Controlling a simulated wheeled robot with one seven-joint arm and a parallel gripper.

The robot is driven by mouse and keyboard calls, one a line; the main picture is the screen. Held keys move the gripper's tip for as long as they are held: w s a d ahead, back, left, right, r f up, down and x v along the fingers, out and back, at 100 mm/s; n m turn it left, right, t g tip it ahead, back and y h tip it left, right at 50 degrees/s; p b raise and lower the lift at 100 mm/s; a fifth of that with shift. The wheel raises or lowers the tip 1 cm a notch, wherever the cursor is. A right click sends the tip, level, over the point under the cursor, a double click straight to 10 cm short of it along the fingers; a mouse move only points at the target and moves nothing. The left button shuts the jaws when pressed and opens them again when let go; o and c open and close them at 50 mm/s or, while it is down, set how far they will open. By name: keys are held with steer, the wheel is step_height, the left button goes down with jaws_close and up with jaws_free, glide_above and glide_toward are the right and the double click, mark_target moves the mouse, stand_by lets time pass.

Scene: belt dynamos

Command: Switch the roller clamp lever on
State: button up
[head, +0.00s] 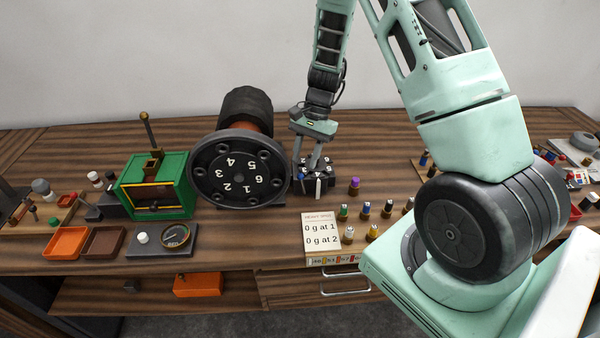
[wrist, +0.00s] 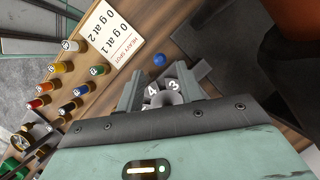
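I cannot tell for sure which part is the roller clamp lever. A black roller (head: 247,108) with a numbered disc (head: 238,172) stands left of my gripper. A small black block (head: 318,187) sits just right of the disc. My gripper (head: 311,172) points down over this block with its fingers apart. In the wrist view, a grey numbered dial (wrist: 163,97) shows between the open fingers (wrist: 161,88); whether they touch it is unclear. A blue ball-shaped knob (wrist: 159,59) lies just beyond the fingertips.
The green box (head: 155,187) stands left of the roller. A "heavy spot" card (head: 322,232) and several capped weights (head: 366,209) sit in front and right of the block. Orange (head: 67,243) and brown trays and a gauge (head: 176,235) lie at front left.

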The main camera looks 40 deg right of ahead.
mark_target(301, 174)
steer(key=p+x, duration=0.1)
steer(key=x, duration=0.5)
steer(key=shift+f, duration=0.25)
jaws_close()
